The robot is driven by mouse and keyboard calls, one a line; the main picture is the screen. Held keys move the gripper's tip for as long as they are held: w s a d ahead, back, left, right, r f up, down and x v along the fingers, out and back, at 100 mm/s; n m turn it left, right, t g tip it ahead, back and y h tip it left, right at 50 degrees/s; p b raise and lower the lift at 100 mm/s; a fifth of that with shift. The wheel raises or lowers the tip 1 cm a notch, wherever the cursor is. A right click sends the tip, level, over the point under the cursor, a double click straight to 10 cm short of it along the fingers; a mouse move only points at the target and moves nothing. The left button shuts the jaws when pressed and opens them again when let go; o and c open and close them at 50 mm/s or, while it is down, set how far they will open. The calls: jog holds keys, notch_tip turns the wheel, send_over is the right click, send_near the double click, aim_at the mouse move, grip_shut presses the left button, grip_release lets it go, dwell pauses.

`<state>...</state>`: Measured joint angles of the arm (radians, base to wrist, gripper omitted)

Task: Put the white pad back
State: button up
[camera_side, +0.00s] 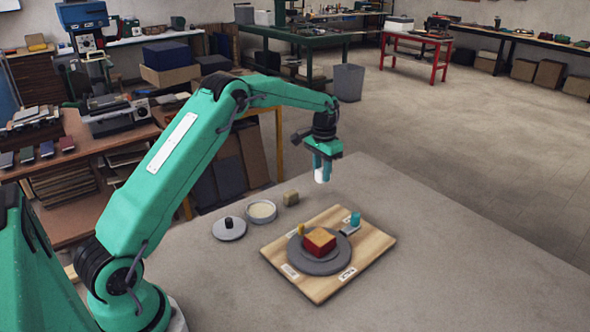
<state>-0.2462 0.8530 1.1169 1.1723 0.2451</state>
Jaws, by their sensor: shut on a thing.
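My gripper (323,165) is shut on a small white piece, which I take to be the white pad (320,177). Its lower part shows below the fingers; the rest is hidden between them. The gripper points down and holds the pad in the air, above and behind the wooden board in the picture. The wooden board (372,247) lies on the grey table and bears a round grey disc (320,267). A red block (319,240) sits on the disc.
The table's right side (470,265) is clear.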

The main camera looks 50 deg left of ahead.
jog(key=a+f, duration=0.2)
jog(key=a, duration=0.1)
jog(key=w+a+f, duration=0.1)
jog(key=a, duration=0.1)
jog(key=shift+f, duration=0.1)
jog(key=shift+f, duration=1.9)
jog(key=shift+f, duration=0.15)
jog(key=o, duration=0.9)
